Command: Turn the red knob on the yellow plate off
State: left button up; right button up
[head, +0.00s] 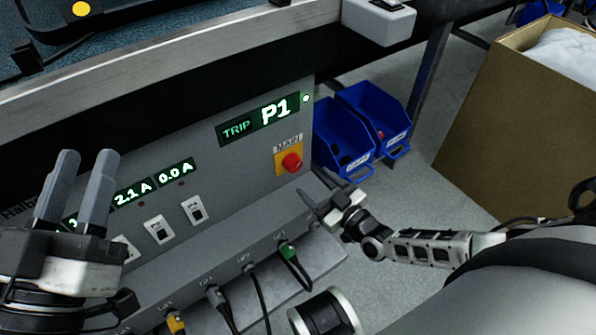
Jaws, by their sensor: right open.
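The red knob (291,163) sits on the yellow plate (279,156) under a "MAIN" label, at the right end of the grey panel. Which way the knob is turned is too small to tell. My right gripper (311,183) is open and empty, just below and right of the knob, with its fingers pointing up and left toward the panel. It looks apart from the knob. My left gripper (87,156) is at the far left in front of the panel, fingers up, with a gap between them and nothing held.
A lit display (262,116) reads "TRIP P1" above the plate. Smaller displays (154,182) and white switches (159,229) are to the left. Cables plug into a ledge (262,246) below. Blue bins (374,112) and a cardboard box (500,120) stand right.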

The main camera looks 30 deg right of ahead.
aim_at(296, 166)
jog(key=b+x, duration=0.2)
jog(key=x, duration=0.4)
jog(key=shift+f, duration=0.15)
pick_arm(q)
jog(key=shift+s+d+r+m+h, duration=0.1)
jog(key=shift+s+r+m+h, duration=0.2)
jog(key=shift+r+m+h, duration=0.75)
jog(key=shift+s+r+m+h, duration=0.3)
jog(key=shift+r+m+h, duration=0.4)
jog(key=shift+m, duration=0.6)
jog(key=shift+s+d+r+m+h, duration=0.1)
jog(key=shift+s+r+m+h, duration=0.2)
jog(key=shift+r+m+h, duration=0.65)
pick_arm(e)
jog(key=shift+w+a, duration=0.15)
jog(key=shift+w, duration=0.5)
pick_arm(q)
jog(key=shift+f, duration=0.15)
jog(key=shift+a, duration=0.1)
pick_arm(e)
jog(key=c, duration=1)
